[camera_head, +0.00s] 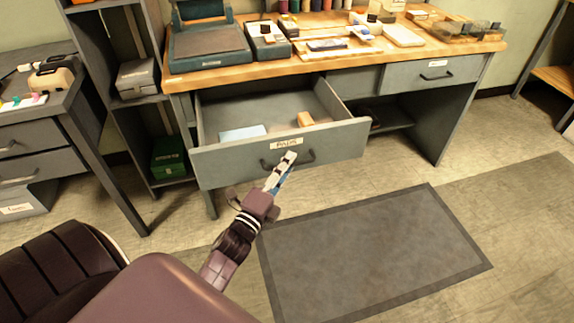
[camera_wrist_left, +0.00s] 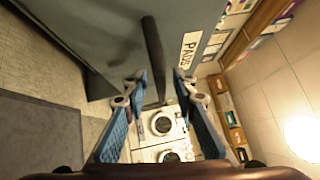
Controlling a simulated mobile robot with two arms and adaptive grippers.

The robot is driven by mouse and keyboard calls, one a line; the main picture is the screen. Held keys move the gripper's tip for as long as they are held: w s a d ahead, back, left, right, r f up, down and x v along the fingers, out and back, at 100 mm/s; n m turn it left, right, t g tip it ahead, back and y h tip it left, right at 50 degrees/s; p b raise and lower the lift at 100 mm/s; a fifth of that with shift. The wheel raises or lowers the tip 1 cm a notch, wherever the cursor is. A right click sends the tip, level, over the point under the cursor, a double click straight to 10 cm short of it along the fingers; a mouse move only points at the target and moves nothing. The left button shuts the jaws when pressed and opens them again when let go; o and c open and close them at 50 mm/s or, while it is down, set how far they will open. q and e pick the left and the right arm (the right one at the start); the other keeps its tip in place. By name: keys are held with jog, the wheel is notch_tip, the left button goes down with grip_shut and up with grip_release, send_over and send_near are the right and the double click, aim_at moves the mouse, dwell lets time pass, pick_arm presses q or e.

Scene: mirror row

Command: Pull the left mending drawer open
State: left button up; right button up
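The left mending drawer (camera_head: 225,161) is grey with a white label, and it stands pulled well out from under the wooden bench top. Its dark bar handle (camera_head: 308,158) is on the front. The handle also shows in the left wrist view (camera_wrist_left: 153,50), where the label reads "PADS" (camera_wrist_left: 190,50). My left gripper (camera_head: 288,160) is at the handle. Its fingers (camera_wrist_left: 160,88) are apart, one on each side of the bar, with gaps showing. Whether a fingertip touches the bar is unclear. My right gripper is not in view.
A pale blue flat item (camera_head: 243,132) and an orange block (camera_head: 305,119) lie in the drawer. A shut drawer (camera_head: 432,74) is at the right of the bench (camera_head: 300,68). A grey mat (camera_head: 370,250) covers the floor in front. Shelves and another grey unit stand left.

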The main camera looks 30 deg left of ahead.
pick_arm(q)
jog(key=s+f, duration=0.1)
jog(key=s, duration=1.1)
jog(key=shift+d+f, duration=0.25)
jog(key=shift+d, duration=0.2)
